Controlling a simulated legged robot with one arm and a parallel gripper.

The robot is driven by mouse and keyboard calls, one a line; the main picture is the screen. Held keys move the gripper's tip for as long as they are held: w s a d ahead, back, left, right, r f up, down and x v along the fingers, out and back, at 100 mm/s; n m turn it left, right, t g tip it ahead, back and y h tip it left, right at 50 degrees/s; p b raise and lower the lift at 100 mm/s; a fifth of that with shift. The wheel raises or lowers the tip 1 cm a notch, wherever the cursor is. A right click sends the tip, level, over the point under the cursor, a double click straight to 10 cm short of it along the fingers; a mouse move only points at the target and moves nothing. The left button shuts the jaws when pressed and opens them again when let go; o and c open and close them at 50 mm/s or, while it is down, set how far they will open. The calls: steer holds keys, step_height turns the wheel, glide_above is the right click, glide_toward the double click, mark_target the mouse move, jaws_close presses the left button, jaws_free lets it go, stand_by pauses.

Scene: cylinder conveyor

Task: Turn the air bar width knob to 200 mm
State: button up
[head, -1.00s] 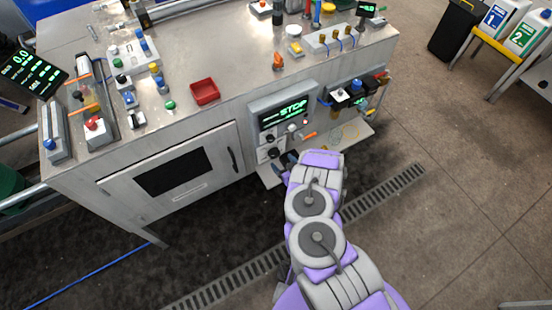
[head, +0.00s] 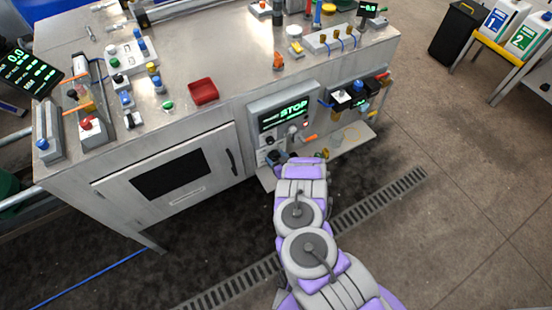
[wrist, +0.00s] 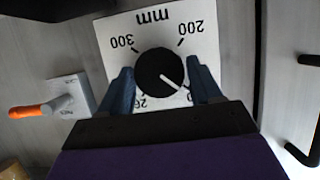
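The air bar width knob (wrist: 159,72) is round and black with a white pointer line, on a white scale plate (wrist: 112,38). Other marks are partly hidden by my fingers. My gripper (wrist: 161,84) is open, with one blue finger on each side of the knob; I cannot tell if they touch it. In the head view my gripper (head: 283,158) is at the machine's front panel, hiding most of the knob there.
A lever with an orange handle (wrist: 40,108) is beside the plate in the wrist view. A black door handle (wrist: 308,140) is at the right. In the head view a green STOP display (head: 284,114) sits above my gripper, and an open shelf (head: 345,140) is to its right.

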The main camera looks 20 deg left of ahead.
steer(key=c, duration=0.7)
steer(key=shift+r+p, duration=0.1)
steer(key=shift+p, duration=0.35)
steer(key=shift+s+n+t+h+p, duration=0.25)
steer(key=shift+n+t+p, duration=0.25)
steer(key=shift+n+p, duration=0.4)
steer(key=shift+a+f+n+t+h+p, duration=0.2)
steer(key=shift+n+t+h+p, duration=0.35)
steer(key=shift+n, duration=0.25)
steer(key=shift+s+f+n+t+b, duration=0.1)
steer(key=shift+f+n+t+b, duration=0.15)
steer(key=shift+n+t+b, duration=0.7)
steer(key=shift+s+a+f+n+t+h+b, duration=0.15)
steer(key=shift+n+t+b, duration=0.3)
steer(key=shift+n, duration=0.6)
steer(key=shift+w+d+r+n+t+h+b, duration=0.1)
steer(key=shift+n+t+h+b, duration=0.25)
steer(key=shift+n, duration=0.65)
steer(key=shift+s, duration=0.1)
